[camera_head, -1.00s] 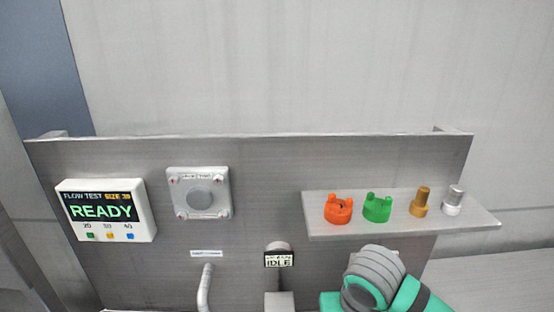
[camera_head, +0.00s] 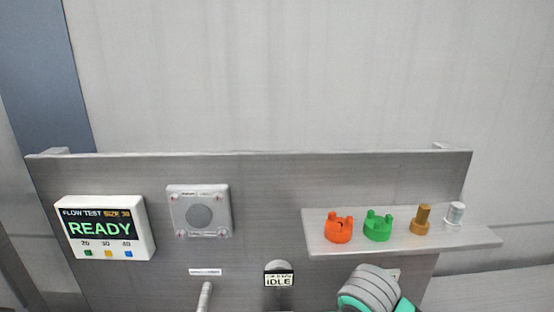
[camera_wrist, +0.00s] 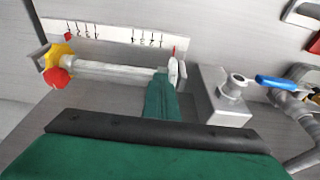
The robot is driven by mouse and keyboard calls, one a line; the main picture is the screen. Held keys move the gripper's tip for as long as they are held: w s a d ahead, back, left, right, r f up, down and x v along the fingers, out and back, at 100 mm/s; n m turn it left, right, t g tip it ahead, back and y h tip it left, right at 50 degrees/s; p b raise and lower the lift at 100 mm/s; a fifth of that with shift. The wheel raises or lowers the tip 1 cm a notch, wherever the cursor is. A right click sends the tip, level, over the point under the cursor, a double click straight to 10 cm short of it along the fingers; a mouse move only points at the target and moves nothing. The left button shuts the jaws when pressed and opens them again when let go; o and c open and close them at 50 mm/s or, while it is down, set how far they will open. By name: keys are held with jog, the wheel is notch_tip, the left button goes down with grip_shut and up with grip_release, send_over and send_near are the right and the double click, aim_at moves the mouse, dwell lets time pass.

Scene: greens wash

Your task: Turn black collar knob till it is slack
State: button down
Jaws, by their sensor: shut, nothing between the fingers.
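I cannot make out a black collar knob in either view. In the wrist view my gripper (camera_wrist: 162,78) is a green finger shape reaching up from the bottom, shut and empty. Its tip is beside the right end of a pale horizontal rod (camera_wrist: 110,69), close to a small white piece with a red pointer (camera_wrist: 174,62); I cannot tell whether they touch. The rod's left end carries a yellow and red knob (camera_wrist: 57,66). The head view shows only part of my arm at the bottom right, not the fingers.
A white scale strip (camera_wrist: 120,32) lies behind the rod. A grey block (camera_wrist: 222,95) and a blue-handled valve (camera_wrist: 285,83) are at right. In the head view, a shelf (camera_head: 400,242) holds orange, green, brass and silver fittings; the display (camera_head: 104,228) reads READY and a tag (camera_head: 279,279) IDLE.

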jog(key=shift+s+r, duration=0.1)
jog(key=shift+s, duration=0.25)
jog(key=v, duration=0.2)
jog(key=w+v, duration=0.1)
jog(key=v, duration=0.2)
jog(key=shift+w+r, duration=0.1)
jog(key=shift+r, duration=0.35)
